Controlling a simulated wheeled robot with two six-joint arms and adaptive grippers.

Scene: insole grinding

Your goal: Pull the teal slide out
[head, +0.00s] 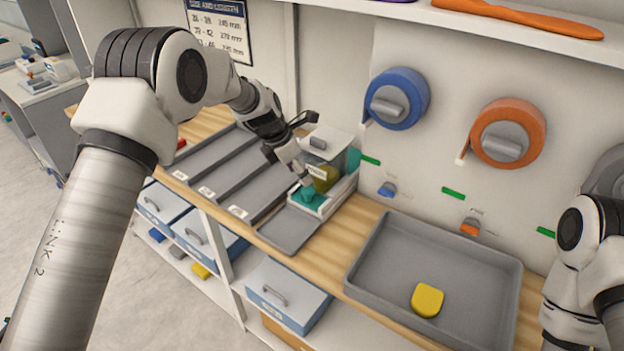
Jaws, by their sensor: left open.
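The teal slide (307,197) sits at the front of a small white and grey machine (341,190) on the wooden bench. A dark yellow piece (325,177) shows inside the machine, just behind the slide. My left gripper (302,180) is open, pointing down right at the slide from above and behind. Its fingertips are small here, and I cannot tell whether they touch the slide. My right arm shows at the right edge, but its gripper is out of the picture.
A flat grey plate (289,229) lies in front of the machine. Several grey sloped trays (222,160) stand to its left. A large grey tray (385,262) with a yellow insole piece (427,300) is at right. Blue (397,98) and orange (507,132) rolls hang on the wall.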

